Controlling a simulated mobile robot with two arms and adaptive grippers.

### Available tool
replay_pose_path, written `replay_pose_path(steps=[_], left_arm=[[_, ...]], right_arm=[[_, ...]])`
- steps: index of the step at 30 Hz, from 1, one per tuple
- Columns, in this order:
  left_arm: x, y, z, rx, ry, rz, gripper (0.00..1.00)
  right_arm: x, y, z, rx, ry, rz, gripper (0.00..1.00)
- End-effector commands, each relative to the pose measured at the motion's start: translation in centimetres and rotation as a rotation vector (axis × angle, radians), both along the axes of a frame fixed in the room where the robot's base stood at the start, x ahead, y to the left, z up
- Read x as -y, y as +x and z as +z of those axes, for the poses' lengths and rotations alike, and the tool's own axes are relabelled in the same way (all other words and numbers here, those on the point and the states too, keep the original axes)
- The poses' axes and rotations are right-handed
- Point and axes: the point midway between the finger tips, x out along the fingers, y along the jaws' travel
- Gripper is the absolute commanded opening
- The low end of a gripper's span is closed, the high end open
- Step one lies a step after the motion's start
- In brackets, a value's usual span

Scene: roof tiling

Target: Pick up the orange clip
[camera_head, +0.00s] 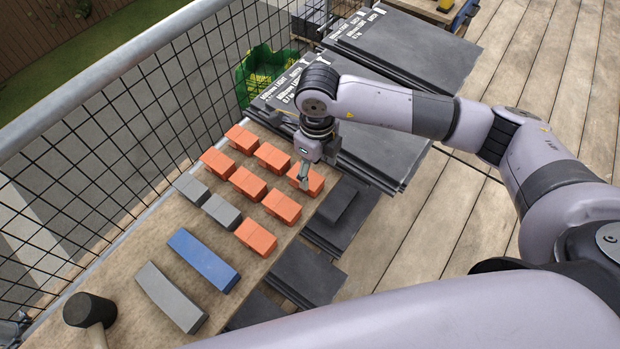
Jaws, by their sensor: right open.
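Several orange clips (282,206) lie in rows on a wooden board beside the mesh railing. My right gripper (305,184) points down at the orange clip (315,182) at the right end of its row, by the board's edge. The gripper is open, and its fingers partly cover that clip. Whether the fingers touch the clip or are just above it I cannot tell. My left gripper is out of view.
Two small grey blocks (221,211), a long blue block (203,258), a long grey block (170,297) and a black mallet (88,311) share the board (122,292). Dark slates (306,272) lie along its right side. A railing (120,62) bounds the left. Decking (415,235) is clear.

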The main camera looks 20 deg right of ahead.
Motion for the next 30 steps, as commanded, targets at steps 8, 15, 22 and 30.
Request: replay_pose_path(steps=[8, 15, 22, 30], left_arm=[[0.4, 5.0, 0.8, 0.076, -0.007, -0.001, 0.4], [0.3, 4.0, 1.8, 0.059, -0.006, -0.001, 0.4], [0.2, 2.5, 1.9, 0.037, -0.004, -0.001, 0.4], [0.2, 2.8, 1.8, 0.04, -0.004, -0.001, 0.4]], right_arm=[[-0.1, 0.0, -2.4, -0.001, 0.001, 0.0, 0.63], [-0.3, 0.5, -5.7, -0.003, 0.0, -0.001, 0.63], [-0.3, 0.5, -7.4, 0.0, 0.001, 0.0, 0.63], [-0.3, 0.5, -7.3, 0.0, 0.002, 0.0, 0.57]])
